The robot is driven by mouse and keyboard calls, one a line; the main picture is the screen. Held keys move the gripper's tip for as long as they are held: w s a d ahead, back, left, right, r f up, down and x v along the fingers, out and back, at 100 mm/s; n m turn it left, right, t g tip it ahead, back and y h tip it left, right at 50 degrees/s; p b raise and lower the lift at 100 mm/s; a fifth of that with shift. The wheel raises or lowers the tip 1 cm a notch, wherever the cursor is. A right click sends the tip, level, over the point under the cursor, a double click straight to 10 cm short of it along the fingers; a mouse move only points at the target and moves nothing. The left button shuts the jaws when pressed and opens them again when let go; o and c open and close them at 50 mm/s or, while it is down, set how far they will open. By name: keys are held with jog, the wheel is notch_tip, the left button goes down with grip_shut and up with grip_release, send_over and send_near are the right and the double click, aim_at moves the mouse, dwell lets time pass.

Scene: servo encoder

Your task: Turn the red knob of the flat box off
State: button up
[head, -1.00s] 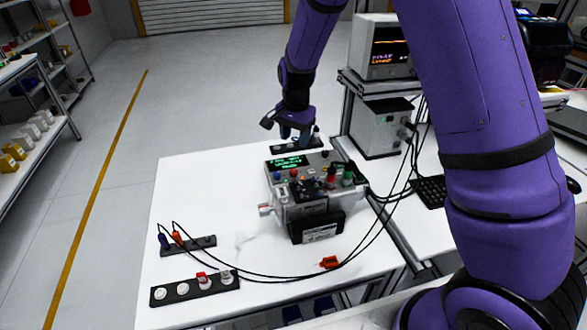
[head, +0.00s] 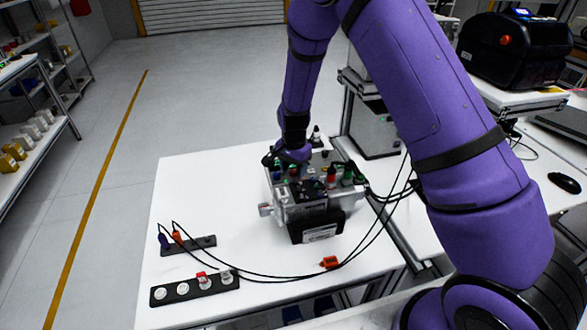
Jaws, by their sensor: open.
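A grey instrument box (head: 287,208) with knobs and posts on its top stands on the white table. A red post (head: 331,176) and a green post (head: 347,174) show on its right part. My gripper (head: 289,160) is over the back left part of this box and hides the display and some knobs there. The fingertips are too small and covered to see whether they touch anything. A flat black strip (head: 222,286) at the front left carries round white parts and a small red part (head: 201,275). I cannot tell for sure which is the red knob.
A second black strip (head: 203,244) holds cable plugs. Black cables loop across the table front to an orange-red clip (head: 329,262). A black block (head: 318,228) stands against the box's front. The white table (head: 190,190) is clear on the left.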

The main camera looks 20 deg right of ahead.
jog(key=shift+f, duration=0.1)
jog(key=c, duration=0.9)
jog(key=shift+c, duration=0.2)
jog(key=shift+n, duration=0.4)
jog(key=n, duration=0.5)
jog(key=shift+n, duration=0.3)
jog(key=n, duration=0.5)
jog(key=shift+n, duration=0.4)
jog(key=o, duration=0.9)
